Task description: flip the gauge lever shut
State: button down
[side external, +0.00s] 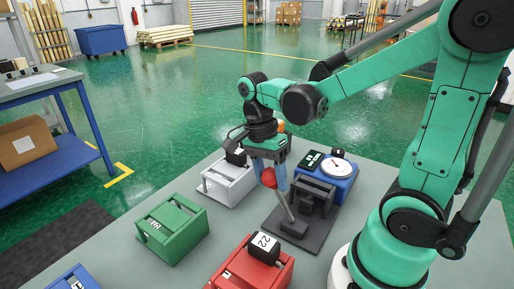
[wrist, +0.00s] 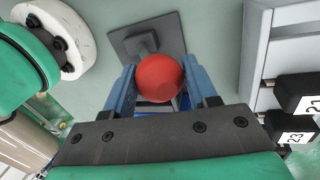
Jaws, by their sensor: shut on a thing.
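The gauge lever is a grey rod (side external: 285,208) with a red ball knob (side external: 269,178). In the side view it leans up and to the left from its dark base plate (side external: 272,240). My gripper (side external: 271,176) points down over it, its blue fingers shut on the knob. In the wrist view the knob (wrist: 159,77) sits between the two fingers of my gripper (wrist: 158,82), with part of the dark plate (wrist: 175,32) beyond it. The rod is mostly hidden there. The gauge's white dial (side external: 336,167) is on a blue block behind the plate.
A light grey block (side external: 228,184) stands close to the left of my gripper. A green block (side external: 172,229) and a red block (side external: 236,270) stand nearer the front. In the wrist view, grey casing (wrist: 262,55) and black numbered tabs (wrist: 298,94) are at the right.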

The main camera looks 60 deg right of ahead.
jog(key=shift+w+f, duration=0.15)
jog(key=shift+w, duration=0.3)
jog(key=shift+c, duration=1.4)
grip_release()
jog(key=shift+v, duration=2.8)
jog(key=shift+s, duration=0.15)
jog(key=a+n+t, duration=0.1)
jog(key=n+t, duration=0.2)
jog(key=n, duration=0.3)
jog(key=w+a+n+t, duration=0.1)
jog(key=a+n+t, duration=0.1)
jog(key=n, duration=0.4)
jog(key=a+f+n+t, duration=0.1)
jog(key=n+t, duration=0.3)
jog(key=n, duration=0.3)
jog(key=shift+w+a+t, duration=0.2)
jog(key=shift+a+t, duration=0.05)
jog(key=shift+t, duration=0.15)
